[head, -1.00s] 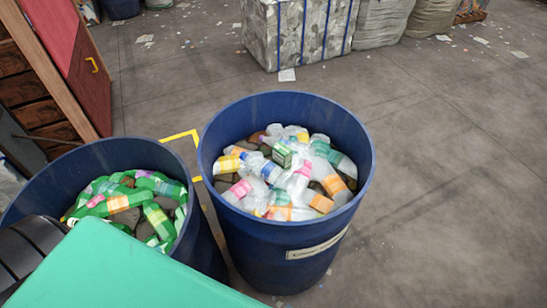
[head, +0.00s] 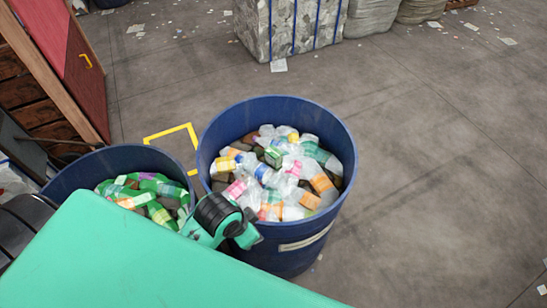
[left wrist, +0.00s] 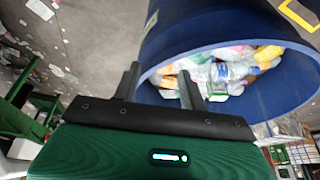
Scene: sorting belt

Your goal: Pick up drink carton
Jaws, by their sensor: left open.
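A small green carton (head: 273,156) lies among clear plastic bottles in the larger blue bin (head: 340,130), towards the middle of the heap. In the left wrist view, my left gripper (left wrist: 160,73) is open and empty, its two dark fingers apart in front of the bin's rim (left wrist: 226,48). Bottles (left wrist: 230,72) show beyond the fingers; I cannot make out the carton there. In the head view, part of my left arm shows at the bin's near left side, and the fingers cannot be made out. My right gripper is not in view.
A second blue bin (head: 75,172) with green bottles (head: 150,192) stands at the left, partly covered by my arm. A red panel (head: 75,60) stands at the far left. A bale (head: 290,25) is at the back. The floor on the right is mostly clear.

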